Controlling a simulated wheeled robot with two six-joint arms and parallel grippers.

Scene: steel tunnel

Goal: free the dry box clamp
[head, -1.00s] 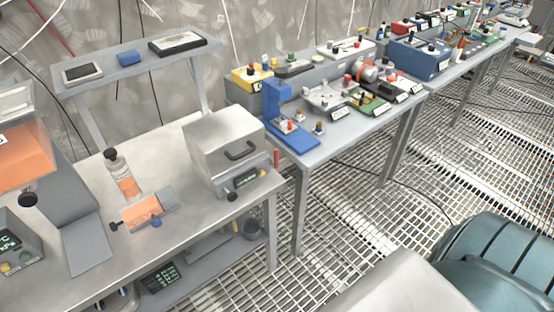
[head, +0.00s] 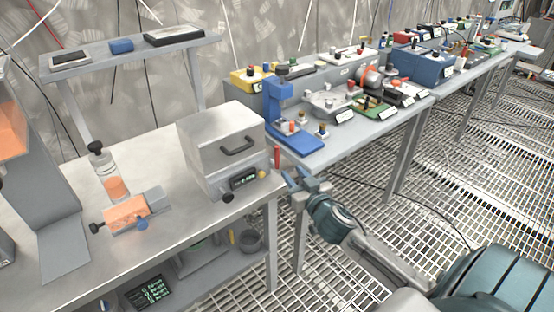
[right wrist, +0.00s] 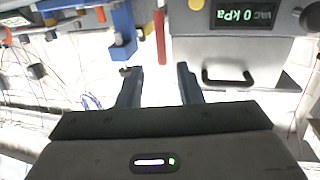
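The dry box looks to be the grey metal box (head: 215,145) with a black handle on the bench; its handle also shows in the right wrist view (right wrist: 242,80). Its small display (right wrist: 246,14) reads VAC 0 kPa, upside down in that view. A red upright bar (head: 277,157), perhaps the clamp lever, stands at its right side; it shows at the top of the right wrist view (right wrist: 160,36). My right gripper (head: 298,180) is open and empty, a little right of and below the red bar, apart from it. My left gripper is out of view.
An orange clamped block (head: 126,213) and a bottle (head: 112,178) stand on the bench (head: 180,232) left of the box. A blue stand (head: 280,105) is on the neighbouring table, close behind the red bar.

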